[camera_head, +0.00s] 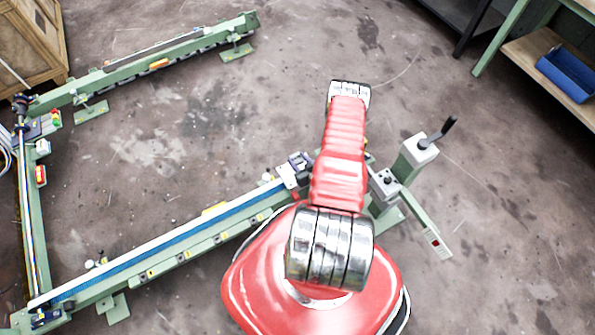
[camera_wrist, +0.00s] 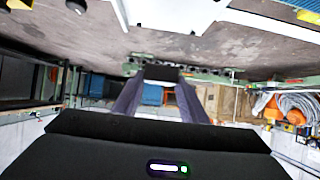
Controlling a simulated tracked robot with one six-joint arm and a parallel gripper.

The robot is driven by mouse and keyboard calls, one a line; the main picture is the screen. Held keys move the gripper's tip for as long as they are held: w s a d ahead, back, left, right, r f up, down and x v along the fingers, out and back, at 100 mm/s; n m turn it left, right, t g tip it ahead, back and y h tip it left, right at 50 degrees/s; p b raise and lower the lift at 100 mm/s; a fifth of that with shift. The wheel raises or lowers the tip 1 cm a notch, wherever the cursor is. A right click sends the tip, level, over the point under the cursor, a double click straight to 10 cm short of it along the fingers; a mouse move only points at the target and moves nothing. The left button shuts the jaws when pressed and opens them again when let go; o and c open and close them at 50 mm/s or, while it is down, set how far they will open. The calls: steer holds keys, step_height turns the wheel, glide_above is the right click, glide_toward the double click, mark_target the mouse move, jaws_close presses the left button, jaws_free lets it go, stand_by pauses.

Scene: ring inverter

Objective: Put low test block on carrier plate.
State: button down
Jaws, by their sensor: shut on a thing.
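In the wrist view my gripper (camera_wrist: 160,76) has its two dark fingers closing in on a small dark block (camera_wrist: 160,73) at their tips. I take this to be the low test block; its shape is hard to make out. In the head view my red arm hides the gripper and the block. A small pale and dark carriage (camera_head: 293,168) sits at the right part of the blue-striped rail, just left of my arm. It may bear the carrier plate, but I cannot tell for sure.
The green-framed conveyor rail (camera_head: 170,245) runs beside my body. Another green rail (camera_head: 150,62) lies at the back left. A post with a black crank (camera_head: 420,150) stands right of my arm. A shelf holds a blue bin (camera_head: 568,72). The floor between the rails is clear.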

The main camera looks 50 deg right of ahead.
steer(key=shift+f, duration=2.4)
steer(key=shift+f, duration=0.1)
steer(key=shift+f, duration=2)
steer(key=c, duration=1.1)
jaws_free()
steer(key=shift+f, duration=0.1)
steer(key=v, duration=1.2)
